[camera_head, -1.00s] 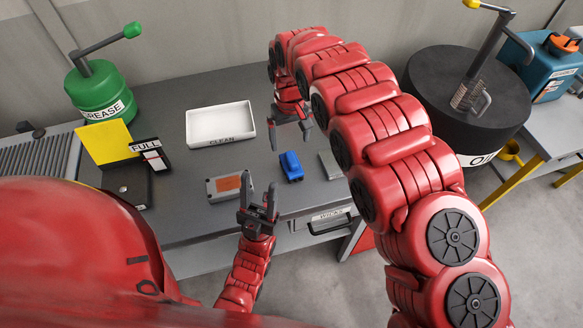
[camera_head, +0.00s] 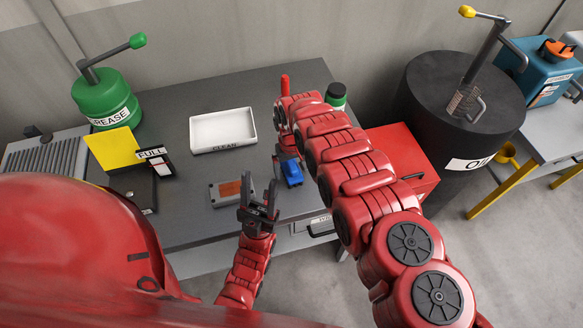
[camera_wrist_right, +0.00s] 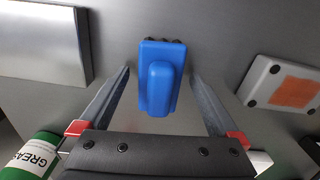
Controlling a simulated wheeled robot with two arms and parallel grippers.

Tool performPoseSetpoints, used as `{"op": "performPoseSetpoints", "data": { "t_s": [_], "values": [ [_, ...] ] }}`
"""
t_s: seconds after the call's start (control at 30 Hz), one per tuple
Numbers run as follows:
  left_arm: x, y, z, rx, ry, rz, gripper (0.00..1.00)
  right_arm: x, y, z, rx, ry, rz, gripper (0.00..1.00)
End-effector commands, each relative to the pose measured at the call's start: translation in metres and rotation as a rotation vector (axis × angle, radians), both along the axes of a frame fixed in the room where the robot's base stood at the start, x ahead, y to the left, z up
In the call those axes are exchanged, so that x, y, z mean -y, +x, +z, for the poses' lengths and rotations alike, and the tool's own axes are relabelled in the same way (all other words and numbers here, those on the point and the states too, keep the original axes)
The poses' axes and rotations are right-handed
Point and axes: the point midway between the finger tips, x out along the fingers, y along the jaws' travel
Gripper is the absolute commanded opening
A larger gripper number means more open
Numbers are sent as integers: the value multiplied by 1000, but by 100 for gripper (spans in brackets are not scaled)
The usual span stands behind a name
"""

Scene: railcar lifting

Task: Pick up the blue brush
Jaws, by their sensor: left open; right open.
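The blue brush (camera_head: 291,170) lies on the grey workbench (camera_head: 180,205), with my right gripper (camera_head: 286,176) directly at it in the head view. In the right wrist view the blue brush (camera_wrist_right: 160,78) sits between the two open fingers of my right gripper (camera_wrist_right: 165,95), with a gap on both sides. Its near end reaches in between the fingers. My left gripper (camera_head: 258,200) is open and empty, pointing up near the front edge of the bench.
A grey block with an orange patch (camera_head: 230,189) lies left of the brush. A white CLEAN tray (camera_head: 223,130) stands behind. A green grease pump (camera_head: 104,100), a FULL-labelled item (camera_head: 155,160), a red cabinet (camera_head: 405,160) and a black oil drum (camera_head: 455,105) surround the bench.

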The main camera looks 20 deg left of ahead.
Motion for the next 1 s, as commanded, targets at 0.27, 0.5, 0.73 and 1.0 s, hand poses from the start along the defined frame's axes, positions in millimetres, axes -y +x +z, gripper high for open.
{"op": "performPoseSetpoints", "data": {
  "t_s": [0.27, 0.5, 0.73, 1.0],
  "values": [
    [0, 0, 1, 0, 0, 0, 50, 0, 1, -2, 2, 0, 0, 96],
    [0, 0, 1, 0, 0, 0, 50, 0, 1, -2, 1, 1, 0, 52],
    [0, 0, 1, 0, 0, 0, 50, 0, 1, -2, 1, 1, -1, 11],
    [0, 0, 1, 0, 0, 0, 50, 0, 1, -1, 1, 1, -1, 0]
  ]
}}
